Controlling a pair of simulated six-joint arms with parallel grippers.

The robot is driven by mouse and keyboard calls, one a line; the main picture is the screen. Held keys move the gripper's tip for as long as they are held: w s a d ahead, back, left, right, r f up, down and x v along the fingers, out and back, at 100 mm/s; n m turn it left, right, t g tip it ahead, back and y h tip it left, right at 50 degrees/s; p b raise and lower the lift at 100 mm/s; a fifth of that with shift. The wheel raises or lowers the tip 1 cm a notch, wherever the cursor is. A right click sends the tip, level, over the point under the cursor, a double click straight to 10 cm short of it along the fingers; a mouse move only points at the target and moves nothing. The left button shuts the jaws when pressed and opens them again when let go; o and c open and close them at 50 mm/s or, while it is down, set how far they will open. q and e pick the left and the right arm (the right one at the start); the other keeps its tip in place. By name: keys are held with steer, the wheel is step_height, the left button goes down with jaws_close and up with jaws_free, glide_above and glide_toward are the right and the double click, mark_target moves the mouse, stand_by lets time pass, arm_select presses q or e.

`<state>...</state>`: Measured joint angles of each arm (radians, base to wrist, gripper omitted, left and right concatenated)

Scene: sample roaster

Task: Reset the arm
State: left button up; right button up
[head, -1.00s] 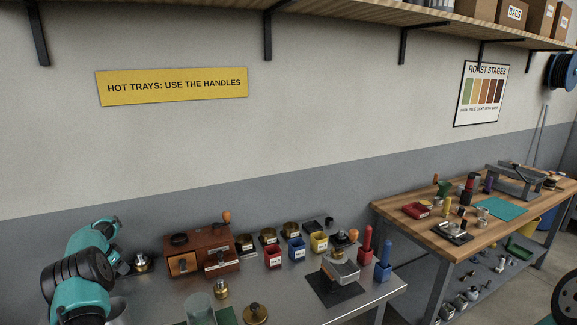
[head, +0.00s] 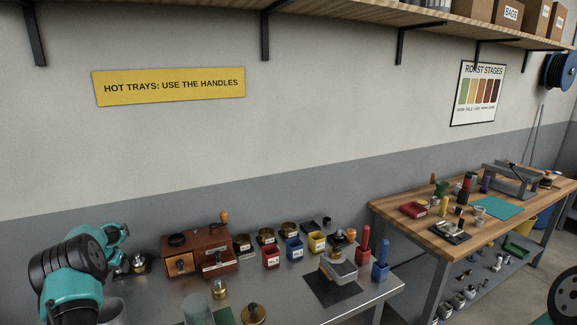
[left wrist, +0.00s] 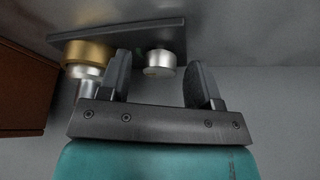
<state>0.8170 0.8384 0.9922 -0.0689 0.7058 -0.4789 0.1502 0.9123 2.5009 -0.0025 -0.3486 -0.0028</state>
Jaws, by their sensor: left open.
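My left arm (head: 65,275), teal and black, stands at the left edge of the head view, bent toward the back of the metal bench. Its gripper (left wrist: 160,65) is open in the left wrist view, with its two dark fingers apart. A silver cylinder (left wrist: 160,63) on a dark plate (left wrist: 140,30) shows beyond and between the fingers; I see no contact. A brass-topped piece (left wrist: 88,55) stands on the same plate, left of the fingers. In the head view, the gripper is mostly hidden by the arm. My right gripper is not in view.
A wooden box with drawers (head: 198,250) stands right of the arm; its brown side shows in the left wrist view (left wrist: 25,90). Red (head: 271,257), blue (head: 295,249) and yellow (head: 317,242) bins stand farther right. A glass jar (head: 197,309) is near the front.

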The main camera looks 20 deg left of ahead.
arm_select(q)
steer(key=shift+d+n, duration=0.1)
steer(key=shift+n, duration=0.5)
steer(key=shift+y, duration=0.3)
steer(key=shift+m, duration=0.3)
steer(key=shift+m+h, duration=0.8)
steer(key=shift+m, duration=0.9)
steer(key=shift+n, duration=0.3)
steer(key=shift+n+y, duration=0.6)
steer(key=shift+n, duration=0.9)
steer(key=shift+n, duration=0.3)
